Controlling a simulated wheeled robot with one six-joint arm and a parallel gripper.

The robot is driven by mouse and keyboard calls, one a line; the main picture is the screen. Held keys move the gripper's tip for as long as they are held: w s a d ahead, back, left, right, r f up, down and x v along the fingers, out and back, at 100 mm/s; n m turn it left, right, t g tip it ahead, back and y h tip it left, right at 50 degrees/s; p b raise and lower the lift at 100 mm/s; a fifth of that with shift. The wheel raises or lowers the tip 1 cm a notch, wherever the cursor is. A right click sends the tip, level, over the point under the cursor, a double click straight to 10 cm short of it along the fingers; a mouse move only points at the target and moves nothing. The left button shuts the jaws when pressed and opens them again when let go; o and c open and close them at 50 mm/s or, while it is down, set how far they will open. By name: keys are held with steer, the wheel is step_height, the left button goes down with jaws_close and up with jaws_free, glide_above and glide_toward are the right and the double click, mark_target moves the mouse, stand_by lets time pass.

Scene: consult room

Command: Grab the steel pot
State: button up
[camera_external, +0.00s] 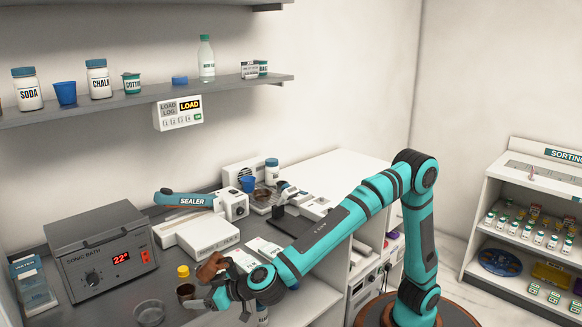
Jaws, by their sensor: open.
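A round, shallow grey metal vessel (149,312), which looks like the steel pot, stands near the front edge of the counter at bottom left. My gripper (208,300) is low over the counter to the right of it, apart from it. The jaws are open. Part of the gripper is hidden behind my teal arm and among small items, so I cannot tell exactly what lies between the fingers.
A dark cup (185,291), a yellow-capped bottle (183,273) and a brown object (211,266) crowd close to my gripper. The sonic bath (103,250) stands behind the vessel. The sealer (195,215) is further back. A shelf (140,99) hangs above.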

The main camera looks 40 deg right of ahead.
mark_target(194, 293)
steer(key=x, duration=0.5)
steer(key=shift+c, duration=0.4)
steer(key=c, duration=1)
